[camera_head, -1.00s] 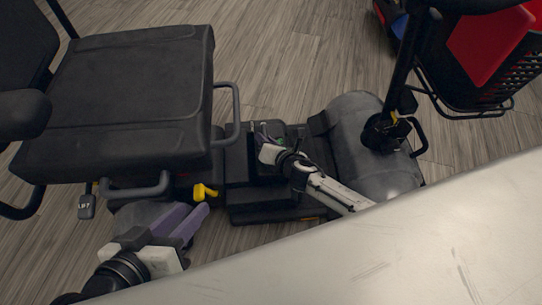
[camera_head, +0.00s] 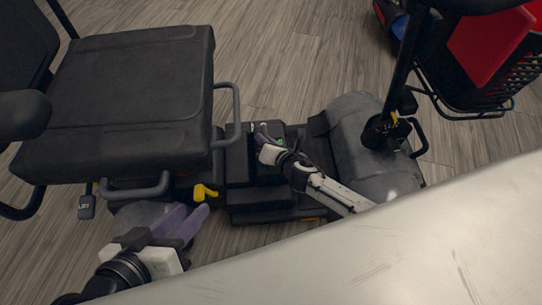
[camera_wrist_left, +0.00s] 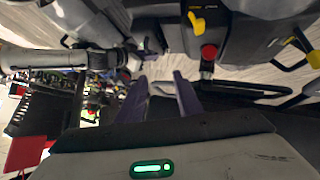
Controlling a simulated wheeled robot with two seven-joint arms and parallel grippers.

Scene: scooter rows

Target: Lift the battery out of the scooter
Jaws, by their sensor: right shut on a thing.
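The scooter (camera_head: 365,150) stands side-on, its black seat (camera_head: 130,90) at the left and its grey front cover at the right. The black battery (camera_head: 238,165) sits in the floor section between them. A small green spot shows beside my right gripper (camera_head: 262,134), which is shut on the upper part of the battery, probably its handle. The grip itself is partly hidden by the gripper. My left gripper (camera_head: 188,220) is open and empty, low beside the seat's underside. Its parted purple fingers (camera_wrist_left: 160,90) show in the left wrist view.
A yellow lever (camera_head: 204,192) sticks out below the seat; the left wrist view also shows a red knob (camera_wrist_left: 208,52). A pale flat surface (camera_head: 400,255) fills the lower right. A black and red basket (camera_head: 490,60) is at the upper right. Wooden floor lies behind.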

